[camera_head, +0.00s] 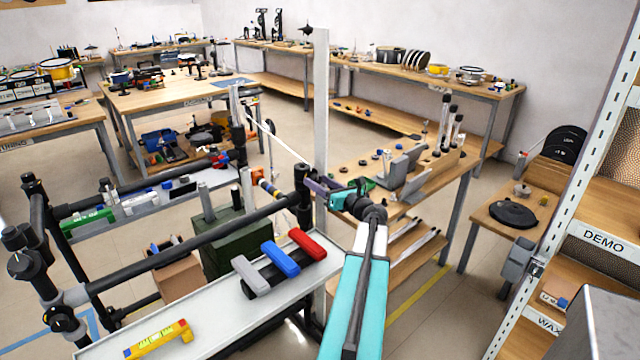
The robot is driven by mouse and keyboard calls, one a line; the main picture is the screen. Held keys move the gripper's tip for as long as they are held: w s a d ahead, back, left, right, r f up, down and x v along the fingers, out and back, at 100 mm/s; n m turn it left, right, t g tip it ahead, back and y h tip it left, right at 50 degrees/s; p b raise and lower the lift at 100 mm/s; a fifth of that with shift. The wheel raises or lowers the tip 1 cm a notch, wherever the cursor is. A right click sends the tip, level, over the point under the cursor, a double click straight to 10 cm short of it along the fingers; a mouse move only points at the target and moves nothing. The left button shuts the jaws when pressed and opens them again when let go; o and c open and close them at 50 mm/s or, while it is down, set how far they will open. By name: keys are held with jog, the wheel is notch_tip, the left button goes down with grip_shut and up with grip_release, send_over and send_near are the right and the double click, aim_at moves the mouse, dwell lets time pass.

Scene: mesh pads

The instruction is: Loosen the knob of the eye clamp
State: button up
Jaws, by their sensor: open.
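My gripper (322,190) is at the end of my teal arm, right of the middle of the view. It points left towards the black upright post of the rack. Its fingers are small and partly lost against the post, and I see nothing held in them. A black clamp (303,176) sits at the top of that post, at the right end of the long black bar, close to the fingertips. I cannot tell whether they touch it. More black clamps with round knobs (20,265) sit on the left end of the rack. Which one is the eye clamp is not clear.
The black bar (200,228) runs above a white tray (190,315) with grey, blue and red blocks (281,260) and a yellow level (157,339). A pale upright post (320,100) stands behind my gripper. A wooden bench (400,205) lies behind; a shelf stands right.

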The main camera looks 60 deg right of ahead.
jog(key=c, duration=1)
jog(key=shift+c, duration=0.2)
